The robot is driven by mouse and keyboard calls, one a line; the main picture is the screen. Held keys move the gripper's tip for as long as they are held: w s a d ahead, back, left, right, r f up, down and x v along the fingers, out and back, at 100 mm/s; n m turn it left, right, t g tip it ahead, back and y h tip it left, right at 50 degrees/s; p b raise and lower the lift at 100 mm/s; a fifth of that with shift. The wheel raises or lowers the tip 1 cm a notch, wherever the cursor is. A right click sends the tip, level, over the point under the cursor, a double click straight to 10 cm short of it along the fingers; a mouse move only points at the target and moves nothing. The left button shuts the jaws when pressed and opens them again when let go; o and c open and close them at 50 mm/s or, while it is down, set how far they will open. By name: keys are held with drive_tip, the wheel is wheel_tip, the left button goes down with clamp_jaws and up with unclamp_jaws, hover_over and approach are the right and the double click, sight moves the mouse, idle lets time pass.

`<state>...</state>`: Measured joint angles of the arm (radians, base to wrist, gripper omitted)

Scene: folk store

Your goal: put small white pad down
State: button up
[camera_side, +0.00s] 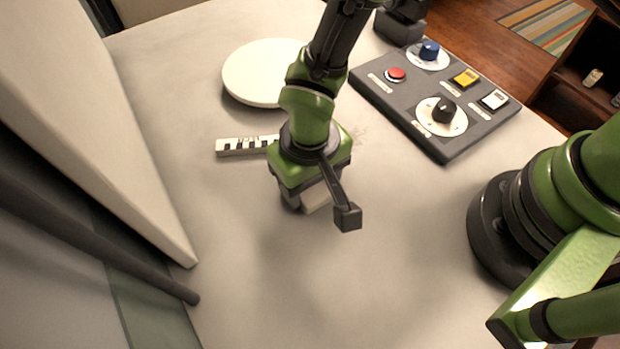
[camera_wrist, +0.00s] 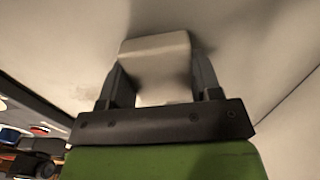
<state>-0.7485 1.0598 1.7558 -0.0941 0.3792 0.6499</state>
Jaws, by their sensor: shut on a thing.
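My gripper (camera_wrist: 158,88) is shut on the small white pad (camera_wrist: 157,54), which sits between its two dark fingers in the wrist view. In the side view my gripper (camera_side: 305,202) points down over the pale table, and a sliver of the pad (camera_side: 317,198) shows under the green wrist. A dark shadow lies beside the pad. I cannot tell whether the pad touches the table.
A round white disc (camera_side: 262,72) and a black-and-white marked strip (camera_side: 240,146) lie behind my gripper. A grey control panel (camera_side: 437,98) with buttons and knobs is at the back right. A white slab (camera_side: 85,110) stands along the left. The front middle of the table is clear.

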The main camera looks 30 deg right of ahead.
drive_tip(key=shift+f, duration=0.25)
drive_tip(key=shift+f, duration=0.15)
drive_tip(key=o, duration=1)
